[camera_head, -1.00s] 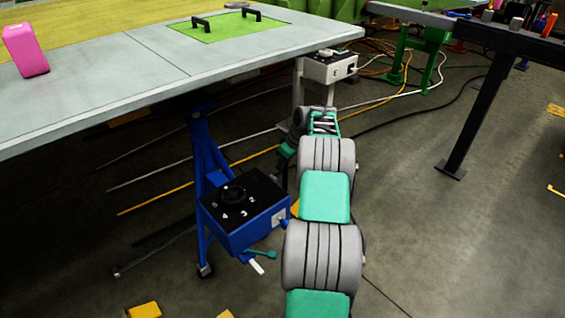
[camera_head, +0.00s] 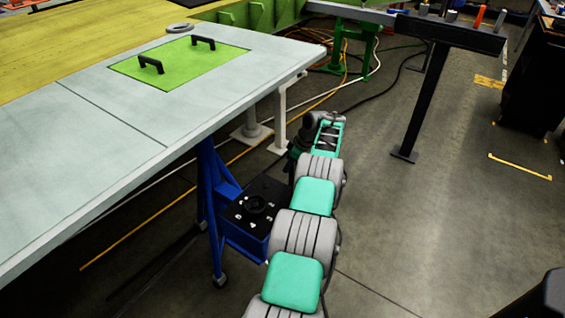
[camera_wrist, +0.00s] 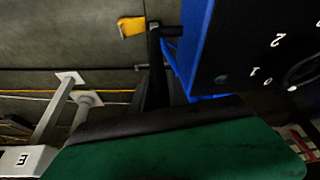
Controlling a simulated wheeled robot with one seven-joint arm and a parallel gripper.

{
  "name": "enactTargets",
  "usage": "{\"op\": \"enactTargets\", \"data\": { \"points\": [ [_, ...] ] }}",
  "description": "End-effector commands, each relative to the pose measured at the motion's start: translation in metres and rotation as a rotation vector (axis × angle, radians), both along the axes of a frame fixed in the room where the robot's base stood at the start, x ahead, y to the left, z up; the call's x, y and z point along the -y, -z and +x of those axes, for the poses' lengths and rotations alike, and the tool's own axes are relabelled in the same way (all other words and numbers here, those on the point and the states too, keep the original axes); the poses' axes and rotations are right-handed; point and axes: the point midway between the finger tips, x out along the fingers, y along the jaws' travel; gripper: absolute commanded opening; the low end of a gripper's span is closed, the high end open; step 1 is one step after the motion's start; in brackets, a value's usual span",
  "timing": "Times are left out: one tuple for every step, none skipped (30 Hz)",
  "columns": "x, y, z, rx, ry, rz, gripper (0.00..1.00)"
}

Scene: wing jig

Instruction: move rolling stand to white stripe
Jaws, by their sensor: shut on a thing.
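The rolling stand (camera_head: 234,246) is blue, with a black-topped dial box and casters. It stands upright on the floor beside the grey table's near edge, left of my arm. Its box also fills the upper right of the wrist view (camera_wrist: 196,45). My gripper (camera_head: 298,146) is at the far end of my arm, at the stand's far side, shut on the stand. The fingertips and exact grip point are hidden. I cannot make out a white stripe on the floor for certain.
The grey table (camera_head: 120,95) overhangs the stand's left side. White posts (camera_head: 280,120) stand just beyond my gripper. A dark bench leg (camera_head: 425,105) stands farther right. Cables cross the floor beyond the posts. Open floor (camera_head: 430,220) lies right of my arm.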

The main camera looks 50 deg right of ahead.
Motion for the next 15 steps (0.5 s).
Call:
{"op": "enactTargets", "data": {
  "points": [
    [0.0005,-0.0011,0.0008,0.004,-0.005,0.0,0.0],
    [0.0023,-0.0014,-0.0004,0.004,-0.004,-0.001,0.0],
    [0.0036,-0.001,-0.0018,0.004,-0.004,-0.001,0.0],
    [0.0044,-0.0011,-0.0025,0.005,-0.003,-0.001,0.0],
    [0.005,-0.001,-0.0031,0.005,-0.003,-0.001,0.0],
    [0.0058,-0.0009,-0.0038,0.006,-0.003,-0.001,0.0],
    [0.0063,-0.001,-0.0041,0.007,-0.002,-0.001,0.0],
    [0.0066,-0.001,-0.0044,0.007,-0.002,-0.001,0.0],
    [0.007,-0.0011,-0.0048,0.007,-0.002,-0.002,0.0],
    [0.0073,-0.0011,-0.0049,0.007,-0.001,-0.002,0.0],
    [0.0074,-0.0011,-0.0051,0.008,-0.001,-0.002,0.0],
    [0.0077,-0.0012,-0.0052,0.008,0.0,-0.003,0.0],
    [0.0078,-0.0012,-0.0053,0.008,0.0,-0.003,0.0],
    [0.0079,-0.0013,-0.0054,0.008,0.001,-0.002,0.0],
    [0.0081,-0.0013,-0.0055,0.008,0.001,-0.003,0.0]
  ]
}}
